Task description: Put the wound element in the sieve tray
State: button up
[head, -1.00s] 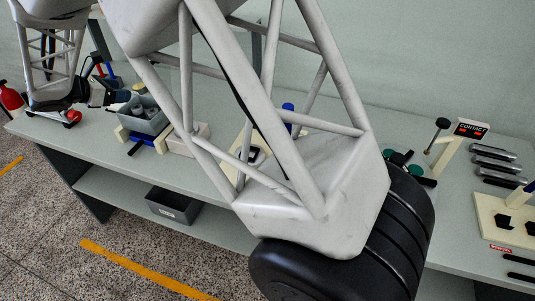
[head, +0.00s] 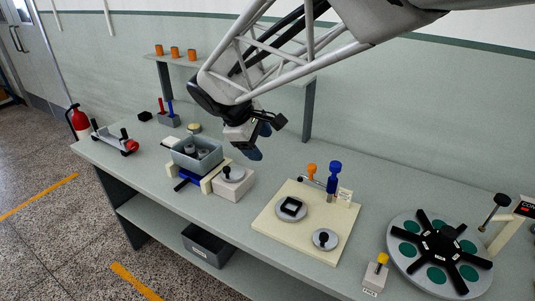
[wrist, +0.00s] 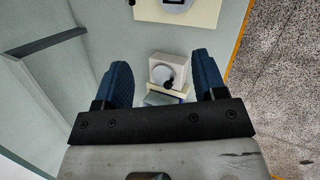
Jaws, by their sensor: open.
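My gripper (head: 259,142) is open and empty above the bench, to the right of a grey tray. Its two blue fingers stand wide apart in the wrist view (wrist: 160,66). The grey tray (head: 211,160), possibly the sieve tray, holds grey cylinders and sits in a cream and blue stand. Its edge shows low between the fingers in the wrist view (wrist: 158,99). Beside it is a cream block (head: 236,190) with a grey disc and black knob, also in the wrist view (wrist: 158,58). I cannot tell which piece is the wound element.
A cream board (head: 290,240) carries two grey discs, a black square frame and blue and orange posts. A round turntable (head: 402,225) with black arms and green pads stands right. Orange cups stand on a wall shelf (head: 225,66). A dark bin (head: 208,246) sits below.

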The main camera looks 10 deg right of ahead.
jog(key=s+d+f+m+y, duration=0.1)
jog(key=s+m, duration=0.4)
jog(key=s, duration=0.6)
jog(key=s+d+f+m+t+y, duration=0.1)
jog(key=s+d+m+y, duration=0.3)
jog(key=s, duration=0.8)
jog(key=shift+f+m, duration=0.5)
jog(key=shift+m, duration=0.3)
jog(key=shift+w+d, duration=0.1)
